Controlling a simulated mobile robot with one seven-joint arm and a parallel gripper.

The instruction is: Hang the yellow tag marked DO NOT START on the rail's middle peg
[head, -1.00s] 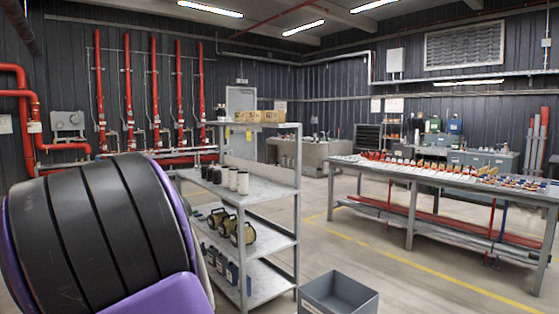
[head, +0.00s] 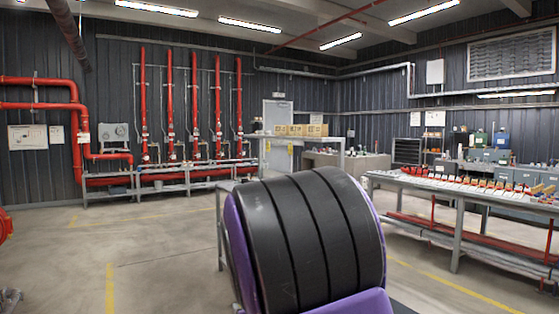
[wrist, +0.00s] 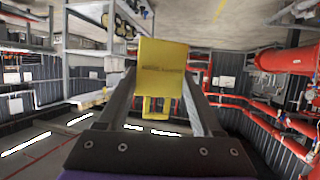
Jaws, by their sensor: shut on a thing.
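A yellow tag (wrist: 162,68) is between the fingers of my gripper (wrist: 161,100) in the wrist view. My gripper is shut on it. The tag's broad face is toward the camera, with a line of dark lettering too small to read. A narrower yellow part (wrist: 159,105) shows below it, between the fingers. The wrist picture looks upside down, with ceiling lights low in it. My gripper does not show in the head view, where my black and purple arm link fills the lower middle. I cannot make out the rail or its middle peg.
A grey shelf unit with cardboard boxes (head: 300,130) stands partly hidden behind my arm. A long workbench (head: 450,190) with many small items is at right. Red pipes (head: 143,100) line the back wall. The floor (head: 120,250) at left is mostly clear.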

